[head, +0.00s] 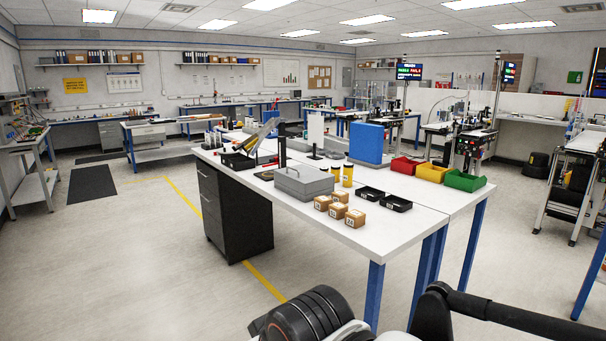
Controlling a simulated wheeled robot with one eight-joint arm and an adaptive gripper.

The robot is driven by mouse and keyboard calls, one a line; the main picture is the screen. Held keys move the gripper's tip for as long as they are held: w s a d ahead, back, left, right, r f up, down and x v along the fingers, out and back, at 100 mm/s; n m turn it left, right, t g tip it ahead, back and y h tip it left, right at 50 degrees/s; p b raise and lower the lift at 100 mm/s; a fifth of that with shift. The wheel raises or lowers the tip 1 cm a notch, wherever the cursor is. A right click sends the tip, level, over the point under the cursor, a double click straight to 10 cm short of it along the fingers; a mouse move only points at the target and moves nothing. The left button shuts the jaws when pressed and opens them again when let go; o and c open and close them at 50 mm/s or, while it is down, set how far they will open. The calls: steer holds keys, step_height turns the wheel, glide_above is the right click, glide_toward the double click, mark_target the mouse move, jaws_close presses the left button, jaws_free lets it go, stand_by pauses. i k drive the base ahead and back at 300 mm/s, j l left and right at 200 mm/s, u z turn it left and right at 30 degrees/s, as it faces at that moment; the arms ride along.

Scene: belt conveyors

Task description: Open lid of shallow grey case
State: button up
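A shallow grey case (303,182) sits on the near white worktable, left of the table's middle. Its lid appears closed, with a small dark handle-like part on top. Parts of my own arm show at the bottom edge of the view, well in front of the table. My gripper cannot be made out among them, so its fingers do not show.
Several small cardboard boxes (322,203), two black trays (396,203) and yellow-and-black bottles (347,175) stand near the case. Red, yellow and green bins (466,180) line the right side. A dark drawer cabinet (236,215) is under the table; the floor at left is open.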

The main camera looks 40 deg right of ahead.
mark_target(304, 179)
steer(key=i+l+z, duration=0.15)
steer(key=i+l, duration=0.55)
steer(key=l, duration=0.1)
